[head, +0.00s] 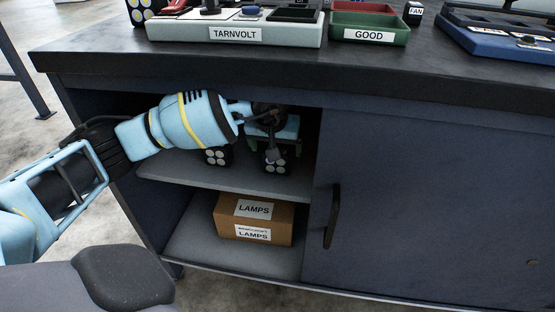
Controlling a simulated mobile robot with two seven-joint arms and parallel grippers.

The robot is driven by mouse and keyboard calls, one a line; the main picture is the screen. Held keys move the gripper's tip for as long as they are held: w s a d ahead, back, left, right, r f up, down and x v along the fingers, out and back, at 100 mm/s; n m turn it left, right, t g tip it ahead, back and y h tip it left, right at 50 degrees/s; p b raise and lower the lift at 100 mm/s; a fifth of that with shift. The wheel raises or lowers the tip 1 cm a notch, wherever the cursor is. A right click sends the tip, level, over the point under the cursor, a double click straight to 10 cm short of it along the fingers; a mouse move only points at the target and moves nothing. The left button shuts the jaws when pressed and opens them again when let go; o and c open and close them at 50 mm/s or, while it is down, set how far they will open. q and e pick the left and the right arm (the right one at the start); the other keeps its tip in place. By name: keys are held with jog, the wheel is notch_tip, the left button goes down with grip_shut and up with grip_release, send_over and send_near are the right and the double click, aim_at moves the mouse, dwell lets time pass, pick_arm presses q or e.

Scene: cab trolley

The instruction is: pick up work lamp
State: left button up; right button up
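Two black work lamps with round white lenses stand on the upper shelf (160,172) inside the open left part of the cabinet. One work lamp (217,157) shows partly below my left arm. The other work lamp (275,162) is further right, below my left gripper (270,142). My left arm reaches in from the left, and its wrist hides much of the shelf. The gripper's fingers are small and dark in the shade, so I cannot tell whether they are open or touch the right lamp. My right gripper is not in view.
A cardboard box labelled LAMPS (253,219) sits on the lower shelf. A sliding door with a black handle (332,215) closes the right part. The worktop (290,62) above holds a TARNVOLT tray (170,30), a green GOOD bin (398,34), a blue tray (490,42) and another lamp (140,12).

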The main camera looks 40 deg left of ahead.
pick_arm(q)
jog(key=b+x, duration=0.2)
jog(key=x, duration=0.3)
jog(key=shift+w+a+f, duration=0.1)
jog(key=shift+w+a, duration=0.1)
jog(key=shift+w, duration=0.1)
jog(key=shift+c, duration=0.6)
jog(key=c, duration=1.2)
